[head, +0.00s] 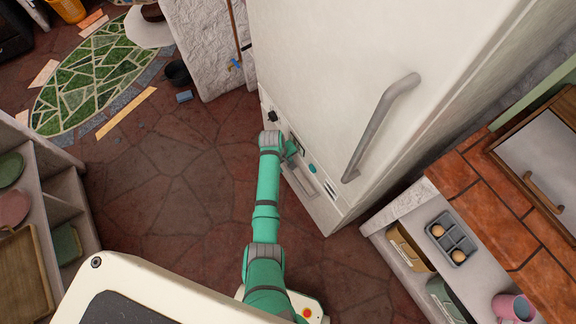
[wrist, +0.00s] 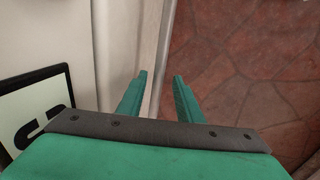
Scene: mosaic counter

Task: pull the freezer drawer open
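The tall cream fridge-freezer (head: 330,60) stands at the upper middle of the head view, with a long grey bar handle (head: 380,125) on its large upper door. The freezer drawer front (head: 318,200) is the low panel near the floor; it looks shut, and my arm partly covers it. My gripper (head: 292,150) is down at this low front, small and partly hidden by my wrist. In the wrist view my gripper (wrist: 159,77) has its two green fingers apart. A pale upright edge (wrist: 155,50) runs between and beyond them; I cannot tell whether they touch it.
A black-framed panel (wrist: 38,110) is close at the left of the wrist view. Red stone floor (head: 180,200) lies open left of my arm. A counter (head: 470,180) with shelves stands at the right, and a shelf unit (head: 60,185) at the left.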

